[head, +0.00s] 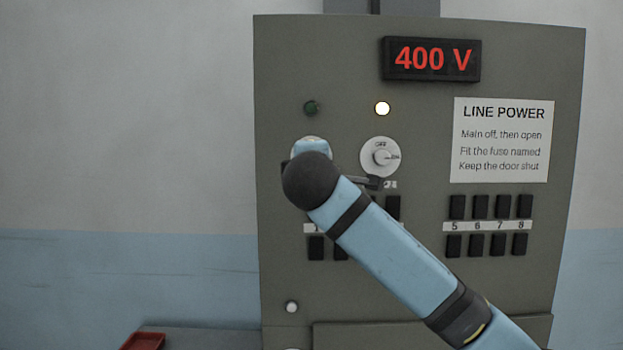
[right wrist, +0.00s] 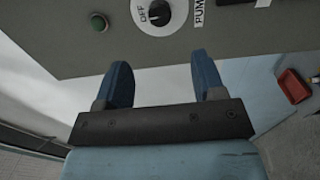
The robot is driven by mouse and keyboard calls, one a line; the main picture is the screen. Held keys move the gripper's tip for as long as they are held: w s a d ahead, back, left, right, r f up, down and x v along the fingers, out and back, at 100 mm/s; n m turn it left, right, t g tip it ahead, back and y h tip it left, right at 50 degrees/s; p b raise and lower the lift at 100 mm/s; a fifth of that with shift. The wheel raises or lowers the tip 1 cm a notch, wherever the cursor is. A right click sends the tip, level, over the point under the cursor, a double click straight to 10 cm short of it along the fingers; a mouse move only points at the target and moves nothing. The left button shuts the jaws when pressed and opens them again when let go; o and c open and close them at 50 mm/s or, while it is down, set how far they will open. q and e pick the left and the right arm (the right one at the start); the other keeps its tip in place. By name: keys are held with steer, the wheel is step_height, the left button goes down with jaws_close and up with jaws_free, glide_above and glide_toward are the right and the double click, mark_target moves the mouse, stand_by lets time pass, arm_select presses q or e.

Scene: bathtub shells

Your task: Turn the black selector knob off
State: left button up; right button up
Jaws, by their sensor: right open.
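The black selector knob (right wrist: 159,13) sits on a white round dial at the top of the right wrist view. The word OFF is printed on the dial's left side there; which way the knob points is not clear. In the head view my right arm hides the knob, and only a sliver of what seems its white dial shows above the wrist. My right gripper (right wrist: 160,62) is open and empty. Its two blue fingers are apart and point toward the panel, below the knob in the right wrist view, without visible contact. My left gripper is not in view.
The grey panel (head: 420,285) carries a red 400 V display (head: 431,59), a dark green lamp (head: 311,108), a lit white lamp (head: 382,108) and a pale knob (head: 380,157) close to my right arm. Black fuse holders (head: 480,207) lie lower right. A red tray (head: 145,341) is lower left.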

steer(key=shift+s, duration=1.25)
step_height(320, 180, down, 24)
steer(key=w+d+f+m+g+y, duration=0.1)
steer(key=w+d+m+g+y, duration=0.1)
steer(key=d+m+g+y, duration=0.1)
steer(key=s+d+f+m+g+y, duration=0.1)
steer(key=s+d+f+m, duration=0.15)
steer(key=f, duration=0.65)
steer(key=s+d+f+m+g, duration=0.1)
steer(key=s+f, duration=0.3)
steer(key=f, duration=0.6)
steer(key=s+d+f+m, duration=0.3)
steer(key=s+d+f, duration=0.1)
steer(key=s+f, duration=0.4)
steer(key=s+d+f+m+g, duration=0.1)
steer(key=s+d+f, duration=0.3)
steer(key=s+f, duration=0.5)
steer(key=s+d+f+m+g, duration=0.1)
steer(key=s+d+f+m, duration=0.3)
steer(key=s+f, duration=0.4)
steer(key=s+d, duration=0.1)
steer(key=s, duration=0.5)
steer(key=shift+f+m+h, duration=0.2)
steer(key=shift+m+h, duration=0.15)
steer(key=shift+h, duration=0.05)
steer(key=shift+s, duration=0.1)
